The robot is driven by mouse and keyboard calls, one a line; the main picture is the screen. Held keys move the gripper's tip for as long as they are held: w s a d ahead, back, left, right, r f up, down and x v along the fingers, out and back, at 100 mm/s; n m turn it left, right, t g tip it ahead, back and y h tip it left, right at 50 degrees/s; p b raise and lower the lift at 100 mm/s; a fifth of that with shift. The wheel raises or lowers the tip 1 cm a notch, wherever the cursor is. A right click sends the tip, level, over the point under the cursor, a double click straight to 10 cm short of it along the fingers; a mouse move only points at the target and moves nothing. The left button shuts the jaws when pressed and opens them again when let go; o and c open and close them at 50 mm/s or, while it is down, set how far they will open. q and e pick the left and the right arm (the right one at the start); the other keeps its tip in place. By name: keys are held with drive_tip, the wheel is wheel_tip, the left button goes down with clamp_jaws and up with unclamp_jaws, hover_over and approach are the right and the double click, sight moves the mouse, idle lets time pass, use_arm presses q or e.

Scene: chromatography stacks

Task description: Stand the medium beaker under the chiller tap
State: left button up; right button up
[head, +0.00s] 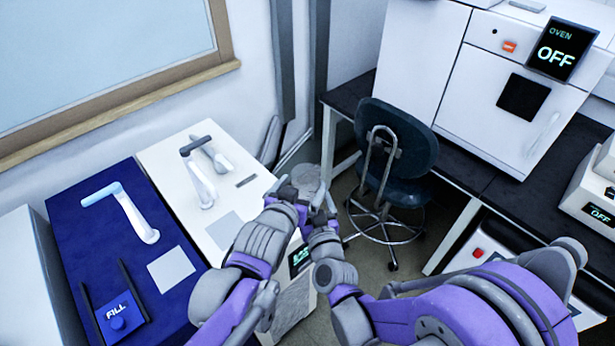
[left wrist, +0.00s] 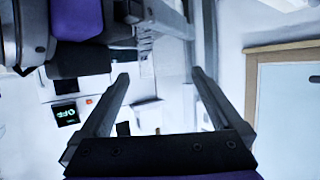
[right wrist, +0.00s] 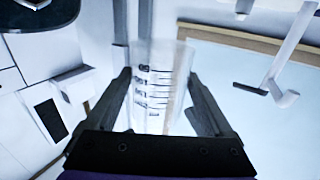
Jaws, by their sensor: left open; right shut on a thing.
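The medium beaker (right wrist: 160,88), clear with dark graduation marks, is between the fingers of my right gripper (right wrist: 157,80). In the head view the beaker (head: 307,178) shows faintly beyond my wrists, above the floor. My right gripper is shut on it; the right wrist view shows its wall between the fingers. My left gripper (left wrist: 160,85) is open and empty, close beside the right one. Two taps stand at the left: one with a light blue handle (head: 125,208) on a blue unit (head: 75,215), one with a dark grey handle (head: 200,172) on a white unit (head: 160,160). I cannot read which is the chiller.
The blue unit has a FILL button (head: 118,322) and a pale square plate (head: 171,269). The white unit also has a plate (head: 226,230) below its tap. A dark chair (head: 398,140) and an oven (head: 510,100) on a black bench are to the right.

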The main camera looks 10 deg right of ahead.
sight(312, 172)
use_arm(q)
drive_tip(key=x, duration=0.5)
drive_tip(key=shift+w+d+f, duration=0.1)
drive_tip(key=shift+w+f, duration=0.05)
drive_tip(key=shift+w, duration=0.1)
drive_tip(key=shift+s, duration=0.1)
drive_tip(key=c, duration=1.1)
use_arm(e)
drive_tip(key=shift+a, duration=0.1)
use_arm(q)
drive_tip(key=shift+c, duration=0.3)
use_arm(e)
drive_tip(key=o, duration=1.2)
drive_tip(key=shift+c, duration=0.2)
drive_tip(key=shift+s, duration=0.1)
